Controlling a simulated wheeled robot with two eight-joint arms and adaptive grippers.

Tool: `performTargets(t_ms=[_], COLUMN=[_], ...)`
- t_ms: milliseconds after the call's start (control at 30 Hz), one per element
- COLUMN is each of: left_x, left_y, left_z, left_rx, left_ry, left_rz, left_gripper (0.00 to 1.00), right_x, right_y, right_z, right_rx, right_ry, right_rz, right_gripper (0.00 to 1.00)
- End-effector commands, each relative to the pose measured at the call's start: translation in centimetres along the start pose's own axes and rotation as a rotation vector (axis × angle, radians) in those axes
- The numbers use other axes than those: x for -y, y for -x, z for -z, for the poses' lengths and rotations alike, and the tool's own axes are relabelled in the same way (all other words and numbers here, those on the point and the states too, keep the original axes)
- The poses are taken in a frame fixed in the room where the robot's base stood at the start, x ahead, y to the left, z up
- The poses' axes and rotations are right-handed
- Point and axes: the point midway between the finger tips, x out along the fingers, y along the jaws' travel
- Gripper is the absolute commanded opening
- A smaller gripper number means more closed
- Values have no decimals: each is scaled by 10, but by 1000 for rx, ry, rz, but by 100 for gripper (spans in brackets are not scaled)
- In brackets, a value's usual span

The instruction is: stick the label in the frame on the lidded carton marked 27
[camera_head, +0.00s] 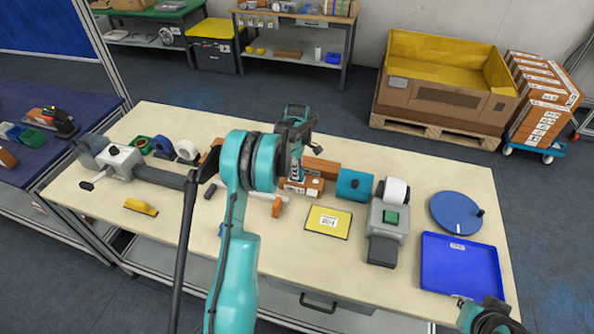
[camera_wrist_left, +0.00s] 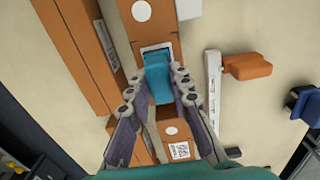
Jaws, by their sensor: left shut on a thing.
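My left gripper (camera_head: 295,178) points down over a small brown carton (camera_head: 313,188) near the middle of the table. In the left wrist view its two fingers (camera_wrist_left: 158,92) are shut on a teal block (camera_wrist_left: 158,80). The block's far end is at a pale-edged square frame (camera_wrist_left: 157,48) on the carton's top (camera_wrist_left: 150,23). I cannot tell whether it touches. No label shows in the frame, which the block partly covers. A white code sticker (camera_wrist_left: 179,151) is on the carton's near part. I cannot read a 27.
A long brown box (camera_wrist_left: 82,45) lies close beside the carton. A white tool with an orange end (camera_wrist_left: 247,66) lies on its other side. A yellow pad with a barcode (camera_head: 328,222), a grey printer (camera_head: 388,217), a blue disc (camera_head: 455,212) and a blue tray (camera_head: 460,268) are to the right.

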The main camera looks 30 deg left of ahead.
Motion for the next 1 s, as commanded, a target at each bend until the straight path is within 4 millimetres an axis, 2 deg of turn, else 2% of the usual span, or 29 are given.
performTargets(t_ms=[700, 1000], left_x=[0, 0], left_y=[63, 66], left_z=[0, 0], left_rx=[0, 0], left_ry=[0, 0], left_rz=[-1, -1], left_gripper=[0, 0], right_x=[0, 0], right_y=[26, 27], right_z=[19, 19], right_rx=[0, 0], right_ry=[0, 0], right_rz=[0, 0], right_gripper=[0, 0])
